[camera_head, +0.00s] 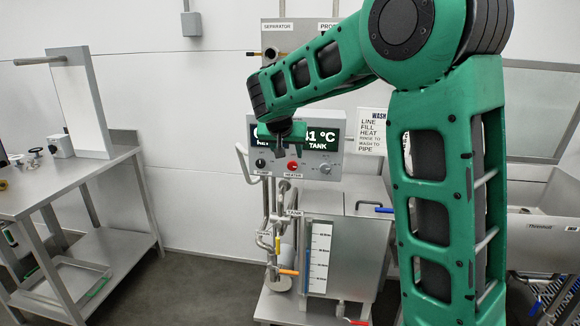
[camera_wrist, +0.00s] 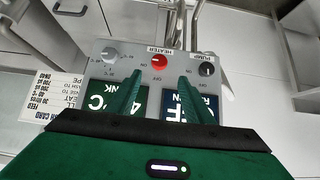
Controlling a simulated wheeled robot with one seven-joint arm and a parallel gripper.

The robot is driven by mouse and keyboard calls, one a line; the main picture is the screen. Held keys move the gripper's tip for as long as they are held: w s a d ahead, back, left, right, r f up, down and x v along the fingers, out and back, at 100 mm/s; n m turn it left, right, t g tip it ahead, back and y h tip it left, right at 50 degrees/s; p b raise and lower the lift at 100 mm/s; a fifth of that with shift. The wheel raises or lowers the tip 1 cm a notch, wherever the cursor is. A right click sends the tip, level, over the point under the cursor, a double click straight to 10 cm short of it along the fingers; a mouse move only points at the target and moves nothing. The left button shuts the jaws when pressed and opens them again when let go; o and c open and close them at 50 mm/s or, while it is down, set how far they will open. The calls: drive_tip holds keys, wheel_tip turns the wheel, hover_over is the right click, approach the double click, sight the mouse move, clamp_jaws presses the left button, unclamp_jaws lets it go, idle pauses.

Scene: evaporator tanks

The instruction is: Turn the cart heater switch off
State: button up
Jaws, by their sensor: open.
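The cart's control panel (camera_head: 346,165) has a red heater switch (camera_head: 293,166) at its lower middle, above a "HEATER" label. In the wrist view the panel appears upside down, with the red heater switch (camera_wrist: 158,62) between a black pump knob (camera_wrist: 206,69) and a grey knob (camera_wrist: 110,54). My gripper (camera_head: 283,142) is in front of the panel's display, just above the switch. Its two green fingers (camera_wrist: 160,77) are apart and empty, pointing toward the panel on either side of the switch's line. I cannot tell whether they touch anything or which way the switch points.
Below the panel are pipes with valves (camera_head: 273,245) and a steel tank (camera_head: 345,235) with a level scale. A steel table (camera_head: 60,185) stands at left, a sink (camera_head: 540,205) at right. Floor between table and cart is clear.

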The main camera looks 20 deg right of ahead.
sight(292, 164)
drive_tip(key=x, duration=1)
drive_tip(key=shift+w+d+f, duration=0.2)
drive_tip(key=shift+f, duration=0.05)
drive_tip(key=c, duration=1)
